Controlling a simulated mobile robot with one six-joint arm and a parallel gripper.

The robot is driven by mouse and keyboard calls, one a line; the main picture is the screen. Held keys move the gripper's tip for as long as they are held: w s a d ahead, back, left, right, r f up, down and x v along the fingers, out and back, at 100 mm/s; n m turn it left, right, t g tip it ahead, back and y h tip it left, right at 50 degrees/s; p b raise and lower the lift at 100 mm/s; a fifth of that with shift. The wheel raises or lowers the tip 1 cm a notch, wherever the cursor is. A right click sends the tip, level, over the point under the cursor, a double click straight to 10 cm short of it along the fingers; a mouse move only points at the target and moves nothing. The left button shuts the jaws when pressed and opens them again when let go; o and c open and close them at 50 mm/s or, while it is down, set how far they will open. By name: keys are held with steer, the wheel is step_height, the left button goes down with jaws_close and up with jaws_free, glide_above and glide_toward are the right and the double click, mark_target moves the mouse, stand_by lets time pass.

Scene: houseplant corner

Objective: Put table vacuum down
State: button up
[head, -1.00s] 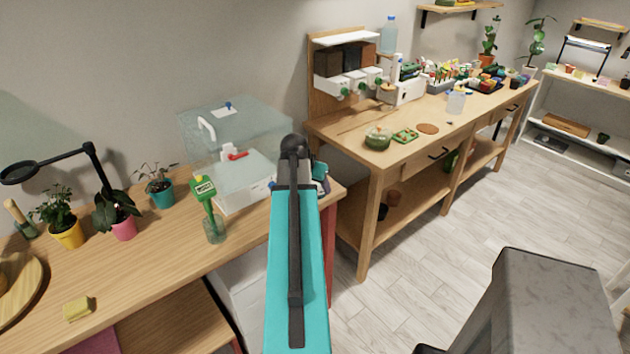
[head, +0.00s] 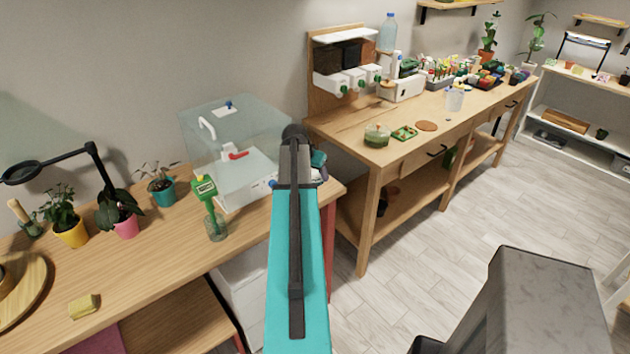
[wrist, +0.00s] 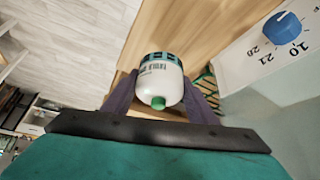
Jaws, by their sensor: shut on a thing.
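The table vacuum (wrist: 157,80) is a small white cylinder with a teal band and a green button. In the wrist view it sits between the dark fingers of my gripper (wrist: 160,98), which is shut on it. In the head view a teal part of the vacuum (head: 319,160) shows at the far end of my teal arm, over the right end of the near wooden table (head: 165,265). My arm hides most of it and the fingers there. I cannot tell whether its underside touches the tabletop.
A clear propagator box (head: 225,135) stands just left of my gripper; its blue dial (wrist: 283,27) shows close in the wrist view. A green bottle-like tool in a glass (head: 212,215) stands left of my arm. A gap separates this table from the long workbench (head: 400,150).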

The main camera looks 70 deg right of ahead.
mark_target(315, 180)
steer(key=shift+f, duration=0.1)
steer(key=shift+f+p, duration=0.95)
steer(key=shift+f, duration=0.7)
steer(key=shift+f, duration=0.15)
steer(key=o, duration=1)
steer(key=shift+r, duration=0.2)
steer(key=shift+b+v, duration=1.65)
steer(key=shift+v, duration=4.3)
